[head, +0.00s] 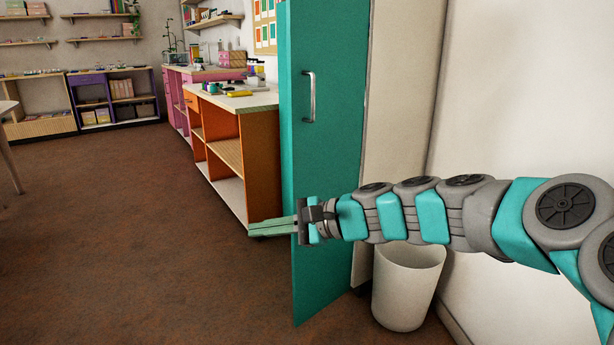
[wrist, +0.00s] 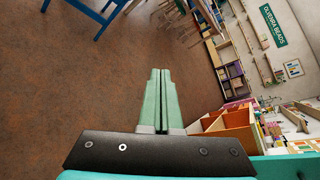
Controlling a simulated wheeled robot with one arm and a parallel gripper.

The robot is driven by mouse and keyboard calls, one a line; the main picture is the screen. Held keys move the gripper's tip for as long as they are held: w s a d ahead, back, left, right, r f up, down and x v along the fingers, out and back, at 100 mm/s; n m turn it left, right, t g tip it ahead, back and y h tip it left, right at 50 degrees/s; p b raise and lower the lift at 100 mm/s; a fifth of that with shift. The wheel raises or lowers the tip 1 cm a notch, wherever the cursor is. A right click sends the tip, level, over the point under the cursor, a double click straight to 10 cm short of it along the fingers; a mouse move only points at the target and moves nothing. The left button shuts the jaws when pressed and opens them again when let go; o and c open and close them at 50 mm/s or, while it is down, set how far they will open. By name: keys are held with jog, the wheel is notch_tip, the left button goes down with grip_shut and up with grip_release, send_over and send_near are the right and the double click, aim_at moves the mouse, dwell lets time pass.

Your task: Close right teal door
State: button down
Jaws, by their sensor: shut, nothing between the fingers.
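The teal door (head: 335,170) stands upright at the centre right of the head view, with a metal bar handle (head: 309,97) on its upper part. Its narrow left edge faces the room. My gripper (head: 252,229) lies across the lower part of the door, with its green fingers together and pointing left past the door's edge. I cannot tell whether it touches the door. In the wrist view the shut fingers (wrist: 160,72) are empty over brown floor. A teal strip at the lower right (wrist: 285,168) there looks like part of the door.
A white bin (head: 407,290) stands under my arm, beside the door and the white wall. An orange shelf unit (head: 233,150) stands left of the door, with pink drawers beyond. A purple shelf (head: 112,95) is at the back.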

jog(key=w+d+r+m+t, duration=0.1)
jog(key=w+d+m+t, duration=0.5)
jog(key=w, duration=0.6)
jog(key=m+t+h, duration=0.3)
jog(key=m+t, duration=0.1)
jog(key=m, duration=0.7)
send_near(300, 172)
jog(key=shift+n+g, duration=0.3)
jog(key=x, duration=0.7)
jog(key=shift+d+r+p, duration=0.2)
jog(key=shift+p, duration=0.15)
jog(key=shift+w, duration=0.1)
